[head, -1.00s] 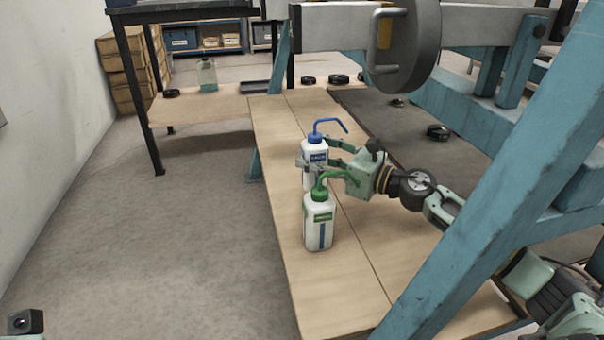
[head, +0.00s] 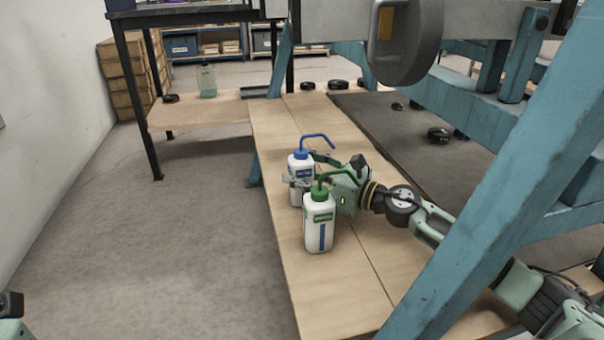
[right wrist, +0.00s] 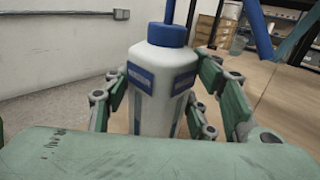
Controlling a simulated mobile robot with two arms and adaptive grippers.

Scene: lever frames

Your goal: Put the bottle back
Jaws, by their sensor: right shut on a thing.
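A white squeeze bottle with a blue cap and blue bent spout (head: 299,163) is in the head view, partly hidden behind a second bottle. My right gripper (head: 299,181) is shut around its body. In the right wrist view the blue-capped bottle (right wrist: 160,80) is upright between the green fingers of my gripper (right wrist: 165,105). A white bottle with a green cap and spout (head: 319,222) stands upright on the wooden bench, nearer to me and close to my gripper. Whether the blue-capped bottle's base touches the bench is hidden.
The wooden bench (head: 350,270) runs away from me, with bare room in front. A blue steel frame (head: 480,180) stands at the right. Black round parts (head: 338,85) lie at the back.

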